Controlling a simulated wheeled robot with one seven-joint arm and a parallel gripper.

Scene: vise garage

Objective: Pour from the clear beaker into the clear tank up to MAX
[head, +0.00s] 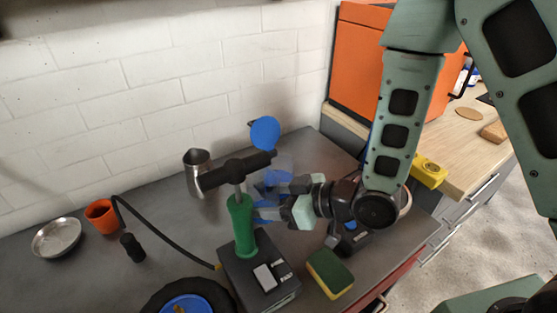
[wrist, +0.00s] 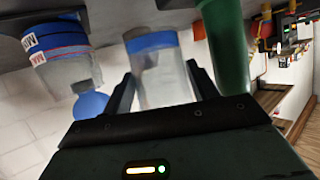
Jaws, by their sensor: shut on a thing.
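My gripper (wrist: 160,95) is shut on the clear beaker (wrist: 165,80), which sits between its two fingers in the wrist view. That view is upside down. The beaker looks upright, with a blue layer near its base. The clear tank (wrist: 72,72) stands beside it at the left of the wrist view, apart from the beaker, with red and blue bands and MIN and MAX labels. In the head view my gripper (head: 270,202) points left, and its fingers hide much of the beaker. A clear vessel with blue low in it, likely the tank (head: 281,162), shows just behind.
A green post (head: 241,227) on a dark box stands close beside my gripper. A sponge (head: 330,272) lies in front. An orange cup (head: 101,216) and metal bowl (head: 56,238) stand far left.

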